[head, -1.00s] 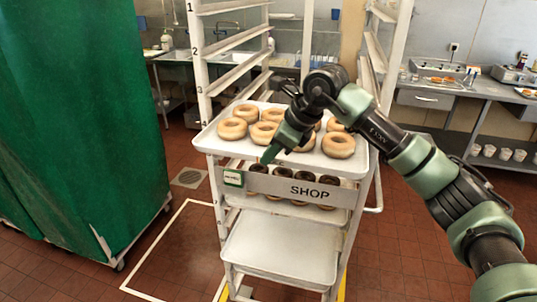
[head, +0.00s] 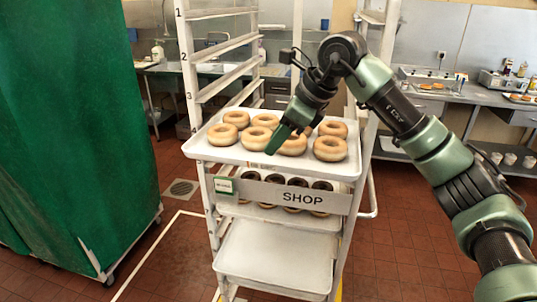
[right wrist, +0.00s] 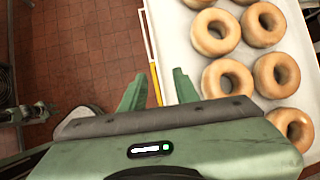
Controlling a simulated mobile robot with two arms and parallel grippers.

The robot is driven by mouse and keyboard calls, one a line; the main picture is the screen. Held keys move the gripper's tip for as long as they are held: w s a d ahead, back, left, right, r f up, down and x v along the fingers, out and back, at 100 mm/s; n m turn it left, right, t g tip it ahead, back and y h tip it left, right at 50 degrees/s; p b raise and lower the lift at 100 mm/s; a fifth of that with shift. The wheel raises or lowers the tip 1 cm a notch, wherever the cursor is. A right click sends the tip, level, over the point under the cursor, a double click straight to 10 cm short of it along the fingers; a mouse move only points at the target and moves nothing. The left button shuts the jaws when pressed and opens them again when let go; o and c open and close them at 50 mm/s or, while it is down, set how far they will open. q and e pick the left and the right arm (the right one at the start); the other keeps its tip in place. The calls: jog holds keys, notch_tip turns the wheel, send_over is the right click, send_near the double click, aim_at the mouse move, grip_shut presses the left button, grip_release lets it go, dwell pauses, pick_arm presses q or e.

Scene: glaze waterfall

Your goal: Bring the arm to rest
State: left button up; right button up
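My right gripper (head: 279,138) hangs fingers-down in front of the rack's top tray in the head view. In the right wrist view the gripper (right wrist: 158,90) shows two green fingers apart, with nothing held between them. The tray's edge and the floor show beyond them. My right arm comes in from the right and bends at a raised wrist. My left gripper is in neither view.
A white rack (head: 189,70) holds a tray (head: 225,154) of several plain doughnuts (head: 330,148). Below are dark-topped doughnuts (head: 320,186), a SHOP sign (head: 300,198) and an empty tray (head: 275,256). A green curtain (head: 75,130) stands left. Open floor lies right.

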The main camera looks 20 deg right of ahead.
jog(key=shift+s+d+r, duration=0.1)
jog(key=shift+s+r, duration=0.05)
jog(key=shift+r, duration=0.15)
